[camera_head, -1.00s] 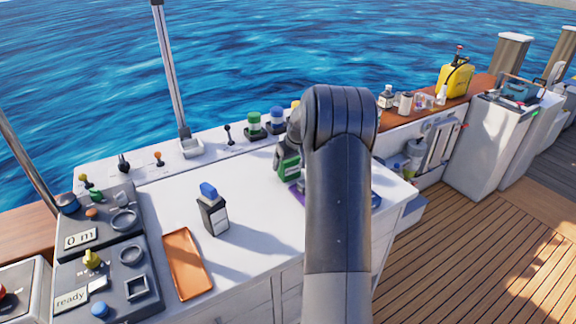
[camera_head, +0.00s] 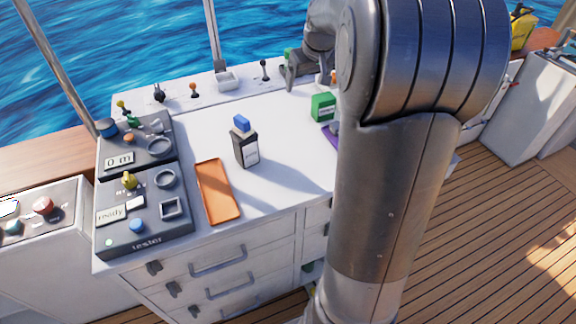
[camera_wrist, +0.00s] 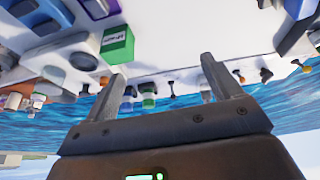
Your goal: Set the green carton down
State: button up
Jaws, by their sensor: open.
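The green carton (camera_head: 323,107) stands on the white counter, just left of my arm in the head view. In the wrist view the green carton (camera_wrist: 117,45) shows at upper left, with a white label, clear of the fingers. My gripper (camera_wrist: 162,68) is open, with nothing between its two fingers. In the head view my gripper (camera_head: 292,72) is above and behind the carton, apart from it, and partly hidden by my arm.
A dark bottle with a blue cap (camera_head: 244,142) and an orange tray (camera_head: 218,190) stand left of the carton. A tester panel (camera_head: 142,220) is at the left. A purple item (camera_head: 331,133) beside the carton is mostly hidden by my arm. Small levers line the back ledge.

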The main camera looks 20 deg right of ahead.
jog(key=s+a+r, duration=0.4)
jog(key=s+a, duration=0.4)
jog(key=a, duration=0.1)
jog(key=s+a+f, duration=0.1)
jog(key=s+a, duration=0.2)
jog(key=s, duration=0.4)
jog(key=s+a+f, duration=0.1)
jog(key=s+a, duration=0.2)
jog(key=s, duration=0.4)
jog(key=s+a+f+t, duration=0.1)
jog(key=s+a, duration=0.2)
jog(key=s, duration=0.4)
jog(key=shift+a+f, duration=0.15)
jog(key=shift+a, duration=0.2)
